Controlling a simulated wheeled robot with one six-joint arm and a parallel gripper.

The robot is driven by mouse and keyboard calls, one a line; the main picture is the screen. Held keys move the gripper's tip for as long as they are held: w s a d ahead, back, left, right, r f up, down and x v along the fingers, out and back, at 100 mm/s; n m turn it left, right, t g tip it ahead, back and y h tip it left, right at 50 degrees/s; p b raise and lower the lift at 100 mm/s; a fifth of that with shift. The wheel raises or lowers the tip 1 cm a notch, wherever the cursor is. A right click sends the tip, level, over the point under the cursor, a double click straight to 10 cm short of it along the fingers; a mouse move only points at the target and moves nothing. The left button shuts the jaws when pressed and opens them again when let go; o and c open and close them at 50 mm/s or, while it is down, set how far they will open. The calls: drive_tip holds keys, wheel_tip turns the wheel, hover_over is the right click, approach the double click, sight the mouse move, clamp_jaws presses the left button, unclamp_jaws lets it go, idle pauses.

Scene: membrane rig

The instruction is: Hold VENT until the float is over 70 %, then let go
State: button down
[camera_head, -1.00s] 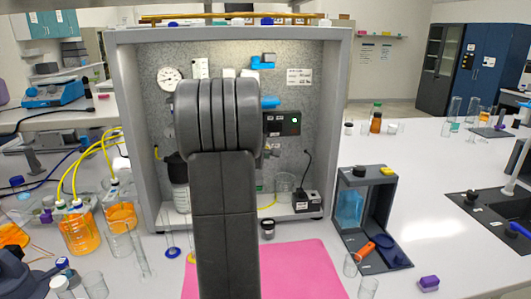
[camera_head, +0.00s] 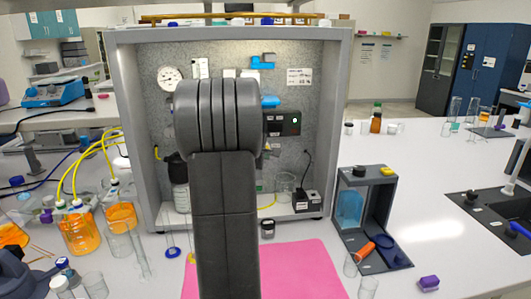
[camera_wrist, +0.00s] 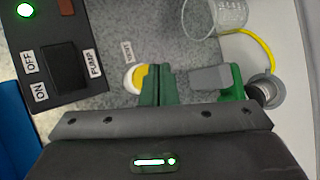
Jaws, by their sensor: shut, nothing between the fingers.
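The VENT button (camera_wrist: 135,78), a yellow cap in a white ring, sits on the speckled grey panel under its VENT label (camera_wrist: 128,52) in the wrist view. My gripper (camera_wrist: 158,72) is shut and empty. Its green fingertips are right at the button and hide its right side; I cannot tell whether they press it.
The black pump box (camera_wrist: 60,50) with an ON/OFF switch and lit green lamp is left of the button. A green part with a grey block (camera_wrist: 212,77) is close on the right. A clear beaker (camera_wrist: 214,15) and yellow tube (camera_wrist: 262,48) are beyond. The rig's frame (camera_head: 335,130) encloses the panel.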

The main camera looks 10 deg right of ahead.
drive_tip(key=shift+w, duration=0.2)
drive_tip(key=shift+w, duration=0.25)
drive_tip(key=shift+w, duration=0.55)
idle(2.4)
drive_tip(key=shift+s, duration=0.15)
idle(1.3)
drive_tip(key=shift+s+b, duration=0.6)
drive_tip(key=shift+s, duration=0.2)
drive_tip(key=shift+s, duration=0.1)
drive_tip(key=s+b, duration=0.2)
drive_tip(key=s, duration=0.3)
